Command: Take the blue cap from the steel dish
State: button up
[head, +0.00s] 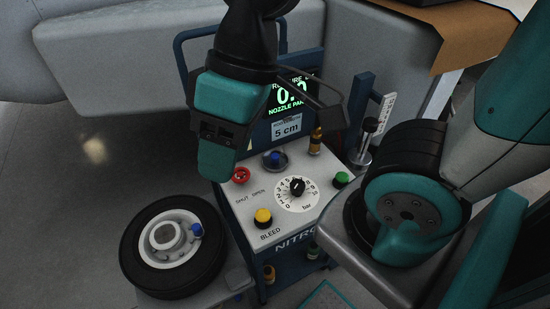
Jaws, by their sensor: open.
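The blue cap (275,155) sits in the small round steel dish (265,165) on the cart's panel, near its back edge. My gripper (272,141) comes down from the top, over the back of the panel. It is open, and nothing shows held in it. One dark finger shows on the right, in front of the display; the other side is largely hidden by my teal wrist. The cap and dish are in plain view below the gripper and appear apart from it.
A red knob (241,175), a bar dial (297,193), green (341,180) and yellow (263,217) knobs and a brass fitting (316,141) crowd the panel. The display (290,95) stands behind. A wheel (135,250) with a blue piece (196,230) lies at left.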

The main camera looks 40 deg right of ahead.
aim_at(274, 157)
jog(key=k, duration=0.5)
jog(key=u, duration=2.1)
jog(key=i, duration=0.9)
jog(key=z, duration=3.3)
jog(key=i, duration=0.5)
